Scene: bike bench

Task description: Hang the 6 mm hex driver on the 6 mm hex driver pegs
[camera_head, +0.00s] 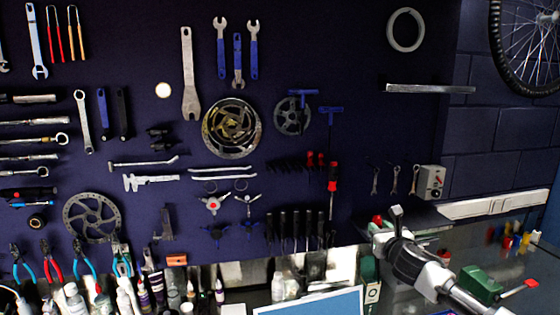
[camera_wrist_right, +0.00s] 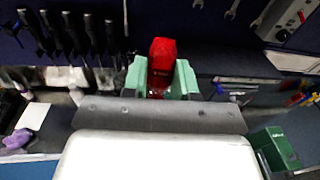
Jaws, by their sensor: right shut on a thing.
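My right gripper (camera_head: 384,222) is low on the right of the tool board in the head view. It is shut on a red-handled tool (camera_wrist_right: 161,62), seen between the green fingertips in the wrist view. Only its red end shows clearly, and its shaft is hidden. The red also shows in the head view (camera_head: 376,219). Red-handled drivers hang on the board, one lower (camera_head: 332,178) and others in a dark row (camera_head: 312,159). I cannot tell which pegs are the 6 mm hex driver pegs. My left gripper is not in view.
Black-handled drivers (camera_head: 295,228) hang left of my right gripper. Blue T-handles (camera_head: 330,110) hang higher. Small wrenches (camera_head: 394,180) and a grey box (camera_head: 431,181) are on the wall behind the gripper. Bottles (camera_head: 75,300) line the bench, and a green object (camera_head: 481,283) lies right.

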